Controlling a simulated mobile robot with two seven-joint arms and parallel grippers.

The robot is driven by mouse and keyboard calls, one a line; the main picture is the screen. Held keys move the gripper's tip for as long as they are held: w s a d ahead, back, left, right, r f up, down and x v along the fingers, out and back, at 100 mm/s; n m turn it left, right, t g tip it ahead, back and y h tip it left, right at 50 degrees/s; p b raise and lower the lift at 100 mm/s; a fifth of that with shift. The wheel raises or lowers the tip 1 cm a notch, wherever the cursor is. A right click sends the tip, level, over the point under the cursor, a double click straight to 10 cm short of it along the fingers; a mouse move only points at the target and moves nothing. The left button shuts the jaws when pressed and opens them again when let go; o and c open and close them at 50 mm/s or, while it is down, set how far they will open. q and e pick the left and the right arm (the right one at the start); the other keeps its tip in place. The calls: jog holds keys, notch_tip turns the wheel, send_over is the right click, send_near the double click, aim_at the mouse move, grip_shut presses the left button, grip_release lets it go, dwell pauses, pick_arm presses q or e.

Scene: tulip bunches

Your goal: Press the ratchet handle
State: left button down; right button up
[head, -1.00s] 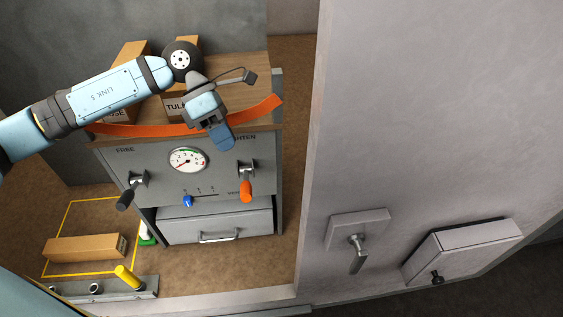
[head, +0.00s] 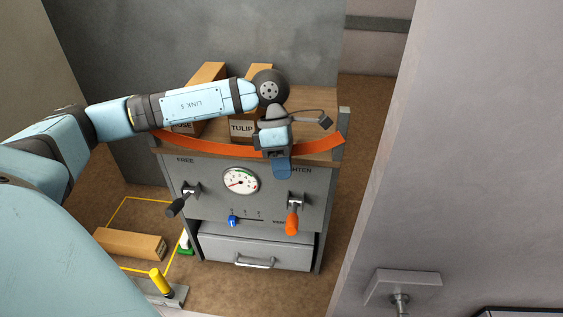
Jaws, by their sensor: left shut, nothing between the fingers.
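A grey control panel (head: 262,189) carries a round gauge (head: 240,180). At its right, below lettering ending in "HTEN", a handle with an orange grip (head: 292,224) hangs down. At its left, below "FREE", a handle with a black grip (head: 175,208) slants down and left. I cannot tell from lettering which is the ratchet handle. My left gripper (head: 282,170) is shut and empty, pointing down in front of the panel's upper right, above the orange grip. It hides part of the lettering. My right gripper is not in view.
Cartons, one marked TULIP (head: 241,128), stand on the wooden top behind an orange strap (head: 218,143). A blue knob (head: 232,221) and a drawer (head: 255,252) are lower down. A carton (head: 130,244) lies on the floor at left. A pale wall (head: 450,160) fills the right.

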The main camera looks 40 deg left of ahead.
aim_at(291, 217)
pick_arm(q)
jog(key=b+x, duration=0.2)
jog(key=x, duration=0.6)
jog(key=shift+f, duration=0.15)
jog(key=shift+s+d+f, duration=0.2)
jog(key=shift+f, duration=0.35)
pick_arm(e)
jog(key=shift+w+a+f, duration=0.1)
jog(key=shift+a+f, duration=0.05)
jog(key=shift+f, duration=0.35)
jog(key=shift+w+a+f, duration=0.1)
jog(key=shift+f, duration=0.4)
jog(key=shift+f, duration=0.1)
